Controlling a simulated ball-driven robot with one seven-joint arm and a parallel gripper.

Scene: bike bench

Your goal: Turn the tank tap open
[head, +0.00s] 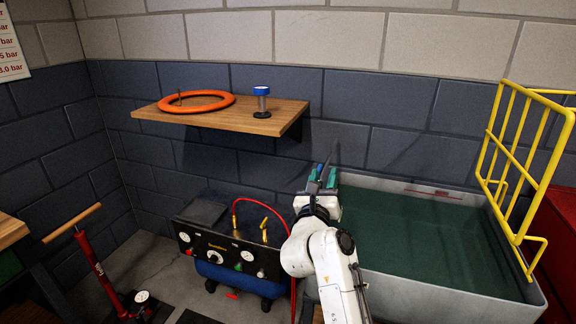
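My gripper (324,175), with teal and dark fingers, is near the middle of the head view. It is in front of the dark wall, at the left back corner of the grey water tank (405,290). I see it from behind, so the gap between its fingers is unclear. No part is clearly recognisable as the tank tap. A blue compressor (232,277) stands to the left, with brass fittings (265,230) on top and a small red piece (232,295) low in front.
A wooden shelf (225,118) above holds an orange ring (197,102) and a blue-topped post (262,101). A red hose (258,202) arches close left of my arm. A yellow wire rack (520,170) stands at the right. A red floor pump (95,265) stands at the left.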

